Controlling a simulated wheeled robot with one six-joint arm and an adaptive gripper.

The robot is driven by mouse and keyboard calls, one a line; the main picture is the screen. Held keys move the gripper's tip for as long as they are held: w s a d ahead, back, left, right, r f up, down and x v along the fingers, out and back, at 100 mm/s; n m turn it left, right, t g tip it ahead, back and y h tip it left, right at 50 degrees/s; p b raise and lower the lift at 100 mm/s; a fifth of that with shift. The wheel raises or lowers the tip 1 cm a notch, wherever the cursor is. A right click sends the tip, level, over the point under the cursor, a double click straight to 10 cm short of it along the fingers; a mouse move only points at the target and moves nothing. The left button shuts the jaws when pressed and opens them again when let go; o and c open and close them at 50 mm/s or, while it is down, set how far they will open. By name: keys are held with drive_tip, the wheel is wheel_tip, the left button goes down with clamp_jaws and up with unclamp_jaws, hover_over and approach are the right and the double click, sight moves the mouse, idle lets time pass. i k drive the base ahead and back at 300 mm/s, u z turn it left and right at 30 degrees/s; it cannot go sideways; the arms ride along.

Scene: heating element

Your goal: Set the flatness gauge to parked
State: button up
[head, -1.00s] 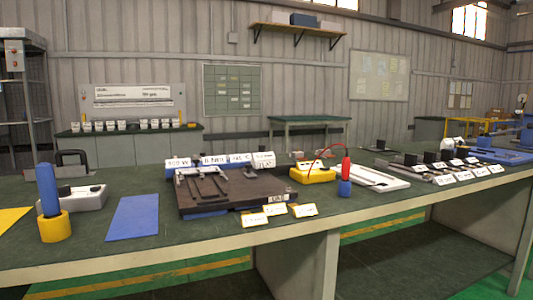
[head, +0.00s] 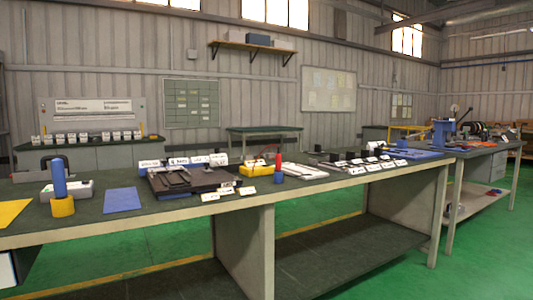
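I cannot tell for certain which thing is the flatness gauge. A dark flat fixture (head: 190,179) with bars on top sits mid-bench, white label cards (head: 182,161) along its back and yellow-edged cards (head: 230,194) at its front. To its right is a yellow block (head: 252,171) with a red cable, beside a red upright piece (head: 278,160). A white tray (head: 304,172) lies further right. The labels are too small to read. My gripper is not in view.
The long green-topped bench (head: 92,221) also holds a blue cylinder in a yellow base (head: 61,204), a blue mat (head: 122,200), a yellow sheet (head: 12,212) and a row of dark blocks with white labels (head: 370,160). Green floor (head: 400,280) is free in front at right.

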sight(217, 159)
drive_tip(key=z, duration=0.55)
drive_tip(key=i, duration=1.05)
drive_tip(key=u, duration=0.4)
